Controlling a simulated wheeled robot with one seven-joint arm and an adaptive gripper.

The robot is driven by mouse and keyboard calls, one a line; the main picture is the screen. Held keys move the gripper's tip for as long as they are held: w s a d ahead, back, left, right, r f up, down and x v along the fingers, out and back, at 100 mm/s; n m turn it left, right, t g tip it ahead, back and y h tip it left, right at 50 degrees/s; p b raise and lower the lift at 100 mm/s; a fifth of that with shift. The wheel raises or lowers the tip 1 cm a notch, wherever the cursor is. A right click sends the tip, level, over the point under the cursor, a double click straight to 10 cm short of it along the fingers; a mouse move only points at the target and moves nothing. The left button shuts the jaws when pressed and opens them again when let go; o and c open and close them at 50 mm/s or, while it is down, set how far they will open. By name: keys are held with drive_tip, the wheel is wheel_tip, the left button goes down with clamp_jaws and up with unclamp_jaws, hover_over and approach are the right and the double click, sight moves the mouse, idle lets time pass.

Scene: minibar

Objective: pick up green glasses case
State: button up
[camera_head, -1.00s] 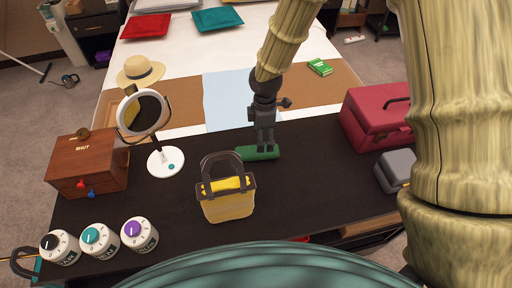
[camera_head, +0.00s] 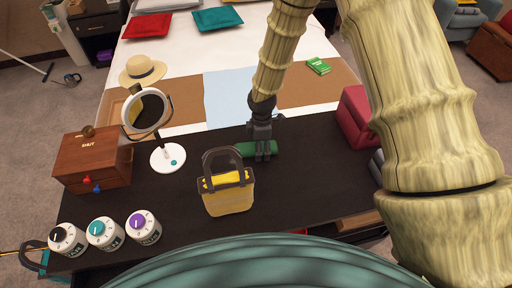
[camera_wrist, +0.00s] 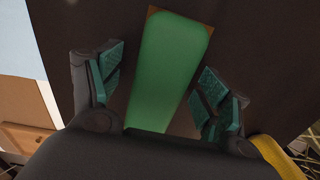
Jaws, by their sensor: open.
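The green glasses case (camera_head: 243,149) lies on the dark tabletop behind the yellow basket. In the wrist view the case (camera_wrist: 170,65) is a long green shape running between my two open fingers. My gripper (camera_head: 264,156) points down at the case and covers its middle in the head view. In the wrist view my gripper (camera_wrist: 160,90) has one finger on each side of the case, with gaps on both sides. Its near end is hidden behind the gripper's palm.
A yellow basket with a dark handle (camera_head: 228,195) stands close in front. A round mirror (camera_head: 150,110) and a wooden box (camera_head: 90,163) are at left, with several dial canisters (camera_head: 105,233) in front. A red case (camera_head: 355,115) stands at right. The table right of the basket is clear.

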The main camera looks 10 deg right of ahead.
drive_tip(key=shift+s, duration=0.2)
drive_tip(key=shift+w+f, duration=0.1)
drive_tip(key=shift+w, duration=0.05)
drive_tip(key=shift+c, duration=0.6)
drive_tip(key=c, duration=1)
